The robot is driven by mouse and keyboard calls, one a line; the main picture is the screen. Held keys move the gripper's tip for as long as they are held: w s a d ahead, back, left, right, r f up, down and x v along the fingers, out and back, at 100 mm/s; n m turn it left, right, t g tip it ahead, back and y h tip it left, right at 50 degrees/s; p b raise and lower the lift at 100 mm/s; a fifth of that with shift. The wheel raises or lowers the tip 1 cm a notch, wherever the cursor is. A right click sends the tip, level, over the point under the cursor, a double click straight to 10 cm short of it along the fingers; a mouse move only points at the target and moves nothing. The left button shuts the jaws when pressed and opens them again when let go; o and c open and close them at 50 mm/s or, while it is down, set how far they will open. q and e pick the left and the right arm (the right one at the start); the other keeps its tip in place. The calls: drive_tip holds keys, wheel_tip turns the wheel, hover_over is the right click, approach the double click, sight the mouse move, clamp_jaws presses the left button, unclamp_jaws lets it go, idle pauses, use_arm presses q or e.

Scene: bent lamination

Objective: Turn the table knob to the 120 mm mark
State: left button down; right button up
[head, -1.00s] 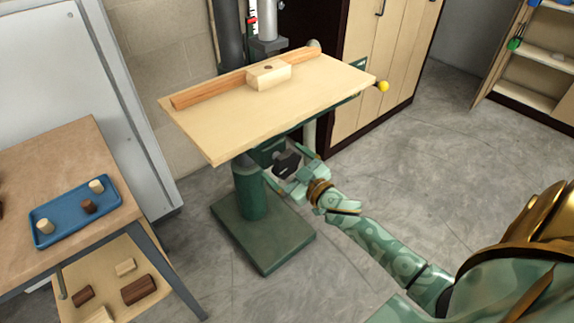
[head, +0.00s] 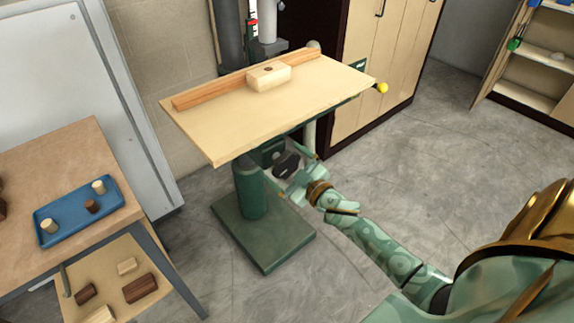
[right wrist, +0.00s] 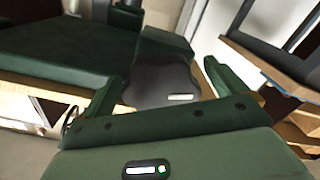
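The table knob is a black lobed knob (head: 286,164) on the green machine column below the wooden table (head: 225,133). It also shows in the right wrist view as a dark knob (right wrist: 161,84) with a small pale mark, between my fingers. My right gripper (head: 292,172) is open, with one finger on each side of the knob; in the right wrist view (right wrist: 160,85) the fingers stand apart from it. The 120 mm mark cannot be made out. A red-marked scale (head: 252,25) shows high on the column. My left gripper is not in view.
A wooden block (head: 269,75) and a long wooden fence (head: 195,97) lie on the machine table. A workbench with a blue tray (head: 62,237) stands at left. The floor at right is clear.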

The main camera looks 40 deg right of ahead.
use_arm(q)
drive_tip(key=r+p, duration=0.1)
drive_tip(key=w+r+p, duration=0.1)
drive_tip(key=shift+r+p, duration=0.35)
drive_tip(key=shift+p, duration=0.05)
use_arm(e)
drive_tip(key=s+d, duration=0.1)
drive_tip(key=s, duration=1.5)
drive_tip(key=shift+s, duration=0.15)
drive_tip(key=shift+d, duration=0.1)
